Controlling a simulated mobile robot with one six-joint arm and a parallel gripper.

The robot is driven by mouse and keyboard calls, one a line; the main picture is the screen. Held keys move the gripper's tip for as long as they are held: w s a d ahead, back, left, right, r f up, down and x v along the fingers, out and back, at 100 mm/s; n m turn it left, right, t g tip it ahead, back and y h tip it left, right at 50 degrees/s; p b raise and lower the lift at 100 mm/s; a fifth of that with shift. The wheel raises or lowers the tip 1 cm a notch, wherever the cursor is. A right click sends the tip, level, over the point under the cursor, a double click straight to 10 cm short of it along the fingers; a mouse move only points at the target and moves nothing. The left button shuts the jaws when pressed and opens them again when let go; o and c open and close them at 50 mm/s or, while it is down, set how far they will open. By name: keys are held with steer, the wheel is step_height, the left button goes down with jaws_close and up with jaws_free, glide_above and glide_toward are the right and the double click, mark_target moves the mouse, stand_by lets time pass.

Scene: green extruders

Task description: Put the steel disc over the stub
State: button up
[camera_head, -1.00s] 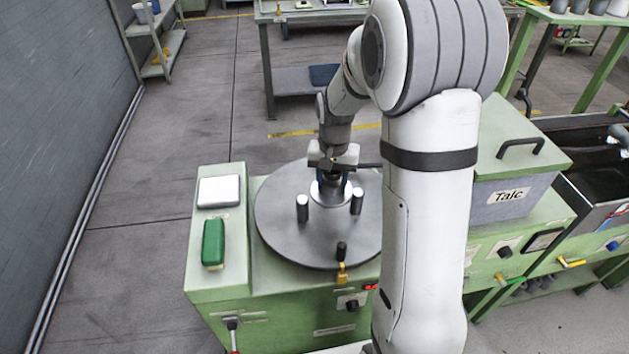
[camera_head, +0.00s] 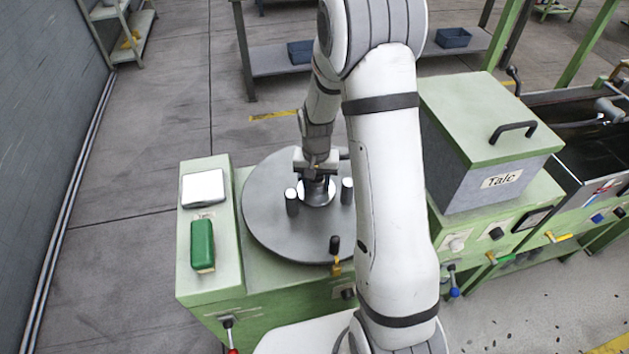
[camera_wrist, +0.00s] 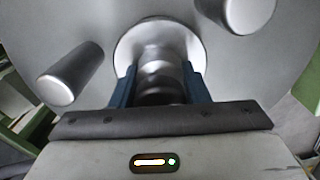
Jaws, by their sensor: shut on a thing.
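The shiny steel disc (camera_head: 314,198) is over the grey round table, between two upright metal posts. It also shows in the wrist view (camera_wrist: 126,50), with a narrower round hub (camera_wrist: 157,55) rising from its middle. My gripper (camera_head: 317,176) is above the disc, pointing down. In the wrist view, its blue fingers (camera_wrist: 160,88) are shut on the dark end of the hub. No separate stub shows under the disc; the disc hides what is below it. I cannot tell whether the disc touches the table.
The left post (camera_head: 291,203) and right post (camera_head: 347,192) stand close beside the disc on the round table (camera_head: 268,225). A black-topped handle (camera_head: 335,246) is at the front edge. A green box (camera_head: 202,245) and white pad (camera_head: 203,188) lie left; a talc bin (camera_head: 490,150) stands right.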

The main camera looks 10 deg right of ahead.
steer(key=shift+w+f, duration=0.1)
steer(key=shift+f, duration=0.15)
steer(key=o, duration=1.3)
steer(key=shift+r, duration=0.15)
step_height(320, 180, up, 12)
steer(key=shift+f+b, duration=0.15)
steer(key=shift+b, duration=0.4)
steer(key=s+r+n+t, duration=0.1)
steer(key=s+r, duration=0.2)
steer(key=s, duration=0.4)
steer(key=s+r+n+t, duration=0.1)
steer(key=s+r, duration=0.3)
steer(key=s, duration=0.3)
steer(key=s+r+n+t, duration=0.1)
steer(key=s+r, duration=0.3)
steer(key=s, duration=0.3)
steer(key=shift+s+r+n, duration=0.1)
steer(key=shift+s+n, duration=0.3)
